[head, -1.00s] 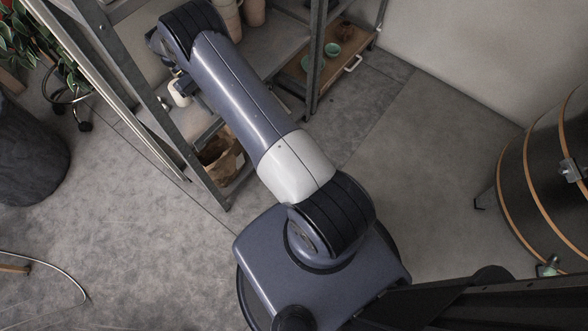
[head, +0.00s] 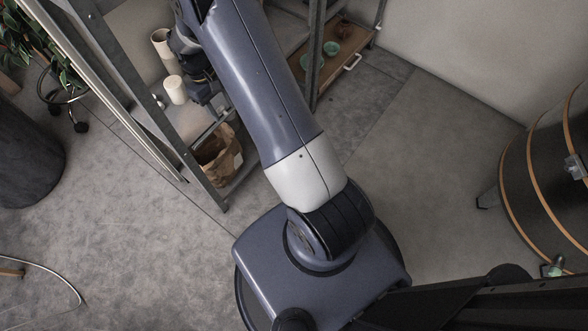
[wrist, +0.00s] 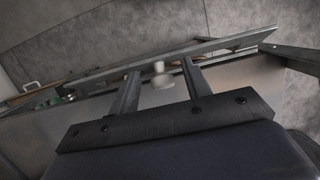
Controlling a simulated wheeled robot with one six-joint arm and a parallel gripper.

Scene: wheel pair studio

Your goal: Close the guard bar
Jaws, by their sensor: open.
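In the wrist view my gripper (wrist: 159,70) is open, its two dark fingers apart and pointing at a long grey metal bar (wrist: 100,74). This bar runs across the picture along the shelf edge and looks like the guard bar. A pale round knob (wrist: 162,81) shows between the fingers; I see no finger pressing on it, and cannot tell how far it stands from them. In the head view my gripper (head: 205,92) is dark, small and partly hidden by my arm, beside the shelf. I cannot make out the guard bar's exact position there.
The metal shelf's post (head: 125,90) stands close left of my arm. A white cup (head: 175,89) stands on the shelf, with a paper bag (head: 218,155) lower down. A dark banded drum (head: 545,180) stands at the right. Floor (head: 410,150) between is clear.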

